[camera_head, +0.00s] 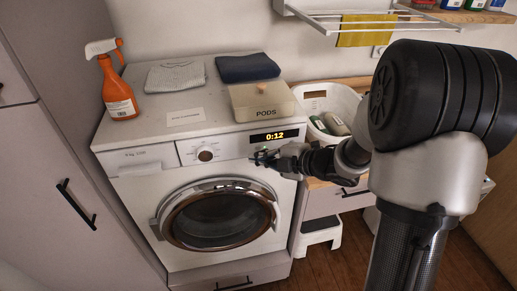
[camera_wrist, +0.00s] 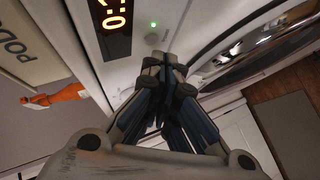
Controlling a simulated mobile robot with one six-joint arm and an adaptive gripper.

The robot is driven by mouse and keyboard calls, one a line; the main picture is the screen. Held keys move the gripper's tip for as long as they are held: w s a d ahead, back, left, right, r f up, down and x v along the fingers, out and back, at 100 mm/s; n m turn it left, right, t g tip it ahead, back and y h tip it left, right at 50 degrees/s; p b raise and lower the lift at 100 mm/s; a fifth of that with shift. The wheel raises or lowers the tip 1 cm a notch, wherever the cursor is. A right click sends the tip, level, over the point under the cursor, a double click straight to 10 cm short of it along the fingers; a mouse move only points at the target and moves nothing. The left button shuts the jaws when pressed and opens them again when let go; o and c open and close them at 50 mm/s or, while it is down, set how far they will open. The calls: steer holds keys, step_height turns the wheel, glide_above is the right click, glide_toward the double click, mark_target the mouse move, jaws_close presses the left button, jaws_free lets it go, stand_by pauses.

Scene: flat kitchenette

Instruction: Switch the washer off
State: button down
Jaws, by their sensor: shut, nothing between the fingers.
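The white washer (camera_head: 150,187) stands against the wall with its round door closed. Its display (camera_head: 273,136) is lit and reads 0:12; part of it also shows in the wrist view (camera_wrist: 113,16). A round knob (camera_head: 205,154) sits left of the display. In the wrist view a small green light (camera_wrist: 153,24) glows beside the display, with a small round button (camera_wrist: 151,39) close to it. My gripper (camera_head: 258,158) is shut and empty, in front of the panel just below the display. In the wrist view its fingertips (camera_wrist: 165,62) are close to the button; I cannot tell whether they touch the panel.
On the washer top are an orange spray bottle (camera_head: 117,88), a grey cloth (camera_head: 175,76), a dark folded cloth (camera_head: 247,68), a white card (camera_head: 185,117) and a PODS box (camera_head: 262,101). A white basket (camera_head: 328,106) stands right. A drying rack (camera_head: 370,22) hangs above.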

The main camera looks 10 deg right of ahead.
stand_by(0.4)
steer(key=shift+w, duration=0.5)
steer(key=shift+w, duration=0.15)
steer(key=shift+s, duration=0.2)
stand_by(0.3)
steer(key=shift+s, duration=0.45)
steer(key=shift+s+b, duration=0.35)
steer(key=shift+s, duration=2.65)
